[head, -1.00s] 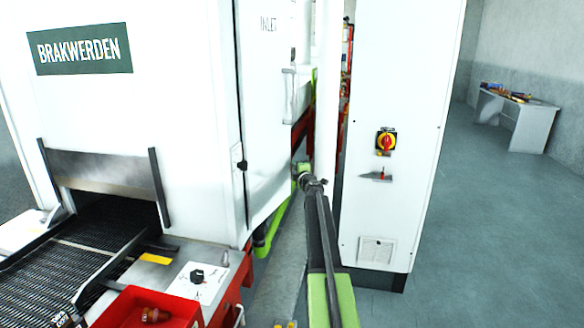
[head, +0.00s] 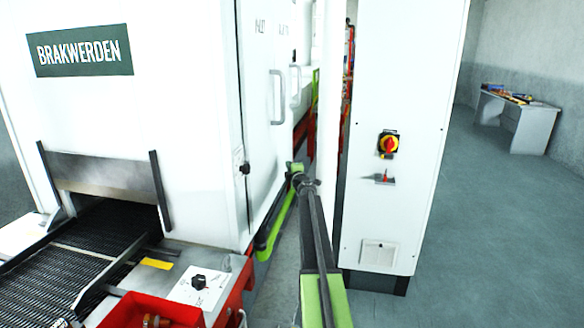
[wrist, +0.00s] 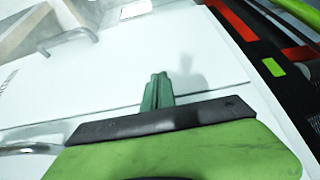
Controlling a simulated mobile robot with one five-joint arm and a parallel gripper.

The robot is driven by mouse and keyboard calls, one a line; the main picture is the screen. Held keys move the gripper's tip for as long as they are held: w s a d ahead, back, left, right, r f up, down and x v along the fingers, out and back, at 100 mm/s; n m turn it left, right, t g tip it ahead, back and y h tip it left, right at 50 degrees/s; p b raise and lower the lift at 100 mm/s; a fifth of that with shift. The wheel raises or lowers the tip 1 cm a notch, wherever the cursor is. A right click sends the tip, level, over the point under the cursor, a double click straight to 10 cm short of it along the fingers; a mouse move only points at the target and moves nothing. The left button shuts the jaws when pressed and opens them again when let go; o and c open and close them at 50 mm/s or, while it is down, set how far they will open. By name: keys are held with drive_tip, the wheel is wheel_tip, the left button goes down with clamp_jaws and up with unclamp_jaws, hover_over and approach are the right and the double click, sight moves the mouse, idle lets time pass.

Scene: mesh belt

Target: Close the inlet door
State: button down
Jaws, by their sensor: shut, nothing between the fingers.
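The inlet door (head: 262,130) is the white panel on the side of the machine, hinged near the front corner, with a bar handle (head: 278,97). It looks flush or nearly flush with the housing; I cannot tell if a small gap is left. My gripper (head: 296,170) is at the door's lower far side, at the end of my outstretched arm. In the wrist view its green fingers (wrist: 157,91) are shut and empty, close in front of white panels with a seam; contact cannot be told.
A white control cabinet (head: 392,130) with a red and yellow switch stands close right of my arm. A red bin (head: 150,310) and the mesh belt (head: 60,265) are at the lower left. A second handle (head: 295,86) is farther along.

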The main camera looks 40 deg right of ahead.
drive_tip(key=s+d, duration=0.8)
drive_tip(key=s, duration=0.3)
drive_tip(key=shift+d, duration=0.3)
